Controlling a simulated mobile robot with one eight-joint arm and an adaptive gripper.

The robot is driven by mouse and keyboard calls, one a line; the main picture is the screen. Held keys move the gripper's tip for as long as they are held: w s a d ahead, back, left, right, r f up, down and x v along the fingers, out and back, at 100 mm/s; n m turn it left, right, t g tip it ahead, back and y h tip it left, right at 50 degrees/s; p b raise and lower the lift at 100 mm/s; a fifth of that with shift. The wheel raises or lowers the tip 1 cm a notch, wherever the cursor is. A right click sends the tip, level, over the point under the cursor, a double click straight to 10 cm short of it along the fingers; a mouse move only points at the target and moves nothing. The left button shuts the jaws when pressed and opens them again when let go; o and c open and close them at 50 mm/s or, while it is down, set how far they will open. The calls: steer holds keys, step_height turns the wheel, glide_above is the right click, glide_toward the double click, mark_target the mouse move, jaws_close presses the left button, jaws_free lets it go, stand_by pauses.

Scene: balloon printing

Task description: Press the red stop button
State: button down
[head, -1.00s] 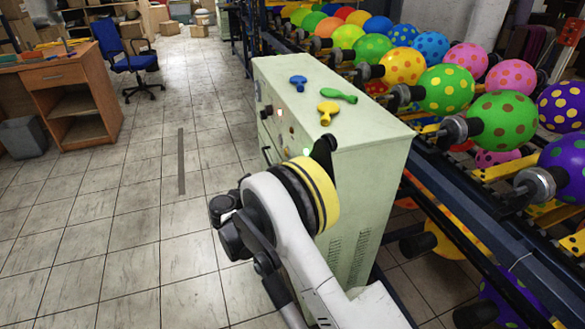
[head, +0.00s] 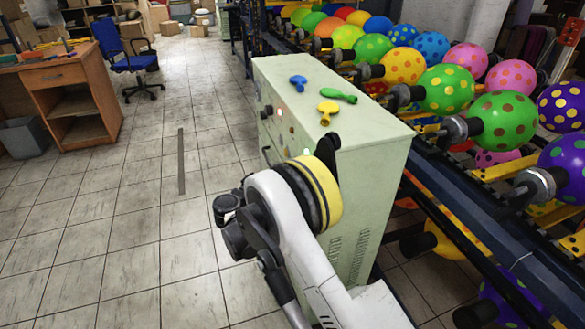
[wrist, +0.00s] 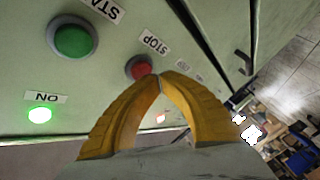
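The red stop button (wrist: 138,67) is on the pale green panel in the wrist view, below a "STOP" label (wrist: 155,42). My gripper (wrist: 158,80) has its yellow fingers shut, tips meeting, with nothing between them. The tips are right beside the lower right edge of the red button in the picture; I cannot tell whether they touch it. In the head view my arm hides the fingertips and the red button cannot be made out.
A green start button (wrist: 73,40) and a lit green "ON" lamp (wrist: 39,114) are on the same panel. Deflated balloons, one of them blue (head: 298,82), lie on the cabinet (head: 372,132). A rack of dotted balloons (head: 446,89) stands right.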

steer(key=shift+w+d, duration=0.15)
steer(key=shift+d, duration=0.45)
stand_by(0.5)
steer(key=shift+a, duration=0.15)
steer(key=shift+s+a, duration=0.25)
steer(key=shift+a, duration=0.6)
steer(key=shift+a, duration=0.1)
steer(key=a, duration=0.1)
steer(key=s+a, duration=0.1)
steer(key=a, duration=0.3)
steer(key=shift+s+a, duration=0.25)
steer(key=shift+s, duration=0.1)
